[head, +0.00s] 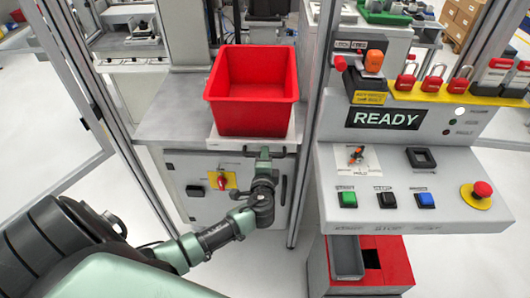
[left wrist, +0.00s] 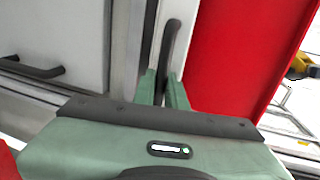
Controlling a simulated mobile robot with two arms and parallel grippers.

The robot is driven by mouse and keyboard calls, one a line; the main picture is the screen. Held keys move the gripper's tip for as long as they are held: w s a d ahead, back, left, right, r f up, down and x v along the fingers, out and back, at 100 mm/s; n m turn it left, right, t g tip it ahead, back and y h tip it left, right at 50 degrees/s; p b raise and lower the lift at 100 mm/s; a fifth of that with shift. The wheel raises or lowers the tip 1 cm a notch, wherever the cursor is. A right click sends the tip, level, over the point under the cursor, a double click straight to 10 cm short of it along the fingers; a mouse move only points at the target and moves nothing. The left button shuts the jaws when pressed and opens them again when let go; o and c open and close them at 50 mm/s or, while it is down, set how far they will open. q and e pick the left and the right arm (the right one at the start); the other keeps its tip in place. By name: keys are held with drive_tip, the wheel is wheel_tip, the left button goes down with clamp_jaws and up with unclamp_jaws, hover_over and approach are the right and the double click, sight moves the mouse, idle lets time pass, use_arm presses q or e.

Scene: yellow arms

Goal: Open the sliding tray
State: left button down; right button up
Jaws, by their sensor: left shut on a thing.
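The sliding tray (head: 228,144) is a light grey slab with a red bin (head: 252,119) on it. It sits at the front of the grey worktop. Its dark bar handle (left wrist: 171,45) shows in the left wrist view, running between my fingers. My left gripper (head: 264,154) is at the tray's front edge, shut on the handle. In the left wrist view its green fingers (left wrist: 163,88) are on both sides of the bar. The gripper hides part of the handle in the head view. My right gripper is not in view.
Below the tray is a cabinet with a red-and-yellow switch (head: 222,181) and a dark door handle (head: 283,190). A metal post (head: 309,120) stands close on the right, beside a control panel (head: 410,185) with a READY display (head: 386,118). Floor in front is clear.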

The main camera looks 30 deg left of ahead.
use_arm(q)
drive_tip(key=c, duration=1.5)
unclamp_jaws()
drive_tip(key=shift+o, duration=0.2)
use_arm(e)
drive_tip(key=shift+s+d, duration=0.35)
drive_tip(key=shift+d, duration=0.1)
